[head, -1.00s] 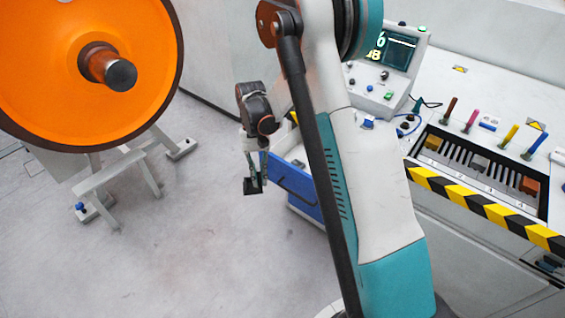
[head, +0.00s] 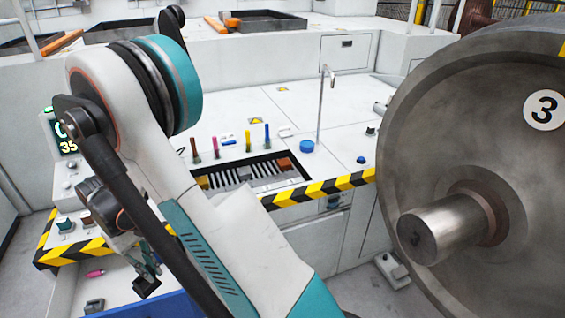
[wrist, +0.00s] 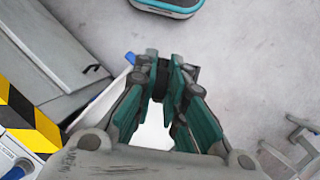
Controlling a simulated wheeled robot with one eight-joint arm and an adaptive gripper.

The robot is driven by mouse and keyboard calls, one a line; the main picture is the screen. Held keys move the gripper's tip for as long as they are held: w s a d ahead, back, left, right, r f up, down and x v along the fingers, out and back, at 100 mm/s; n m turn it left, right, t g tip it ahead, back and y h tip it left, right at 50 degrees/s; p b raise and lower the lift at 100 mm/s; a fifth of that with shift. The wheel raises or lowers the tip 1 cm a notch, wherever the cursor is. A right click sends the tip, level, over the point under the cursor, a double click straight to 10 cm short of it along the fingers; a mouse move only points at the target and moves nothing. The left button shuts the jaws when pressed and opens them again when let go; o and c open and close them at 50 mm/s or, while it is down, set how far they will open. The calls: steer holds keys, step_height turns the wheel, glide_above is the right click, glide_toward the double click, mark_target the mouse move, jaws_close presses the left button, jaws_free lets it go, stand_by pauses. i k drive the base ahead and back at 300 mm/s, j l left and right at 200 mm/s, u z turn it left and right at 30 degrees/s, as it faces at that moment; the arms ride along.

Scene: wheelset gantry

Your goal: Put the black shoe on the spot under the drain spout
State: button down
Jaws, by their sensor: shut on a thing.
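My gripper (head: 148,270) hangs at the lower left of the head view, above or beside an open blue-fronted drawer. It is shut on a small dark block, which I take as the black shoe (head: 146,287). In the wrist view the fingertips (wrist: 162,72) close on this dark piece (wrist: 160,82), which is mostly hidden between them. A thin upright metal pipe with a bent top (head: 320,105) stands on the white bench, near a round blue piece (head: 306,146). I cannot tell whether this pipe is the drain spout, and no marked spot under it is clear.
A large grey wheel marked 3 (head: 480,130) with a protruding axle fills the right side. The white bench (head: 345,110) has a slotted tray (head: 235,178), several coloured pegs and a striped edge (head: 320,188). The drawer (head: 165,305) is low at left. Pale floor shows in the wrist view.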

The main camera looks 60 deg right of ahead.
mark_target(323, 164)
steer(key=i+l+z, duration=0.2)
steer(key=z, duration=0.25)
steer(key=i+l+z, duration=0.1)
steer(key=z, duration=0.35)
steer(key=i+z, duration=0.4)
steer(key=i, duration=0.1)
